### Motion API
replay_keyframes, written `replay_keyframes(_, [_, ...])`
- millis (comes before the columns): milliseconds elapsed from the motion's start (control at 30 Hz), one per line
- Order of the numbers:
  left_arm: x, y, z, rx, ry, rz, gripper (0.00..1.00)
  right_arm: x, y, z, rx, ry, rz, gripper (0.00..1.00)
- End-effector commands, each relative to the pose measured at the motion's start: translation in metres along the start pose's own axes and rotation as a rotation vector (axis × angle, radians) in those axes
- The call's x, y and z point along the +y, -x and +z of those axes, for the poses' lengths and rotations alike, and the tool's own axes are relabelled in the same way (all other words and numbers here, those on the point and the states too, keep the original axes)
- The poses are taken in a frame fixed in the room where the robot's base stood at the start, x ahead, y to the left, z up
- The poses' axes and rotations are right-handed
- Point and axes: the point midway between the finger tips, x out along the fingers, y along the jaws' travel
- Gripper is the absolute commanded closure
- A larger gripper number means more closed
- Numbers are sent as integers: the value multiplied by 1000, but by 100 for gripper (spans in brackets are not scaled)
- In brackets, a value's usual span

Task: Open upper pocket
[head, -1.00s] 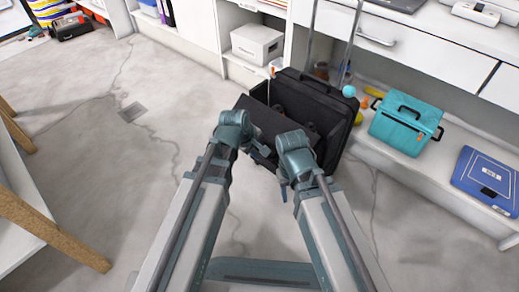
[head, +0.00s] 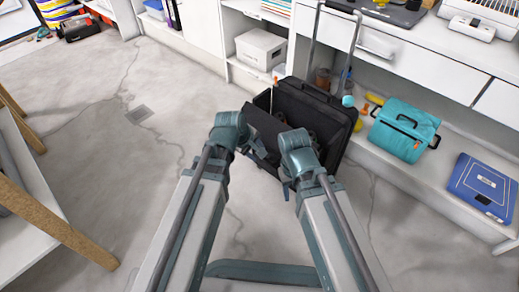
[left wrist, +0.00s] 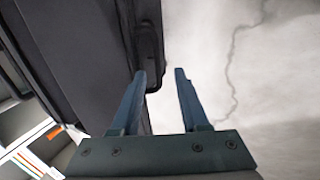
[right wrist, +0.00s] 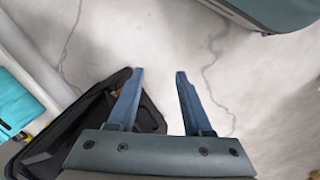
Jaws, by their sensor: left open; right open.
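A black upright case (head: 335,112) with a long pull handle stands on the floor against the shelving. Its front panel or pocket flap (head: 266,129) leans outward at the upper left, leaving a dark gap behind it; the inside is mostly in shadow. My left gripper (head: 257,152) is at the flap's outer face and edge. In the left wrist view, its open fingers (left wrist: 160,72) sit beside a dark grip (left wrist: 150,42) on the panel, with nothing clearly between them. My right gripper (head: 287,190) is open and empty in front of the case, which also shows in the right wrist view (right wrist: 62,150).
A teal bag (head: 405,132) and a blue flat case (head: 484,188) sit on the low shelf at right. A white box (head: 261,48) is on the shelving behind. A table with a wooden leg (head: 60,225) stands at left. Floor in between is clear.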

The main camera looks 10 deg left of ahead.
Motion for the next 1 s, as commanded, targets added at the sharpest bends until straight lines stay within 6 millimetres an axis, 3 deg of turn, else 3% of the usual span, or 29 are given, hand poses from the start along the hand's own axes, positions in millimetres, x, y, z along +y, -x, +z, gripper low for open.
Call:
replay_keyframes(33, [3,17,0,0,1,0,55,2,17,1,0,2,0,50])
replay_keyframes(400, [7,70,-3,-1,-4,-1,55,7,66,4,0,15,0,50])
replay_keyframes(1000, [6,76,-3,-2,-6,-2,55,7,71,4,0,16,1,50])
